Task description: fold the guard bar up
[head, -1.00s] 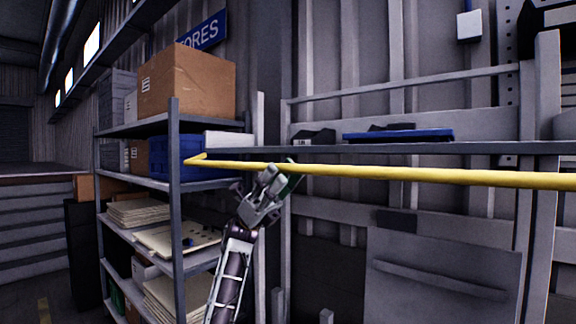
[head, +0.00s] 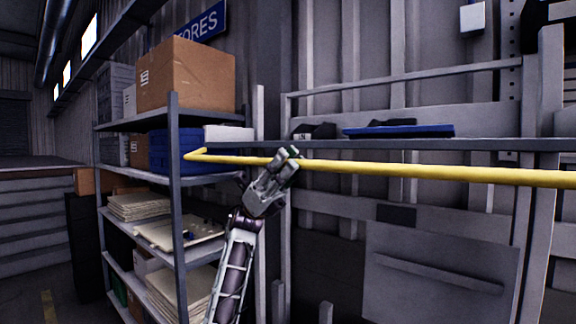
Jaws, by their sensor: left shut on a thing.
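The yellow guard bar (head: 420,171) runs nearly level across the head view, from its bent left end by the shelving to the right edge of the picture. My left gripper (head: 287,156) comes up from below and is shut on the bar, left of the picture's middle. Its fingers cover a short stretch of the bar. My right gripper is not in view.
A shelving unit (head: 174,210) with a cardboard box (head: 186,76), a blue bin (head: 170,150) and stacked sheets stands at the left. Behind the bar, a grey shelf (head: 480,146) holds a blue flat item (head: 398,132). A grey panel (head: 440,275) stands below.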

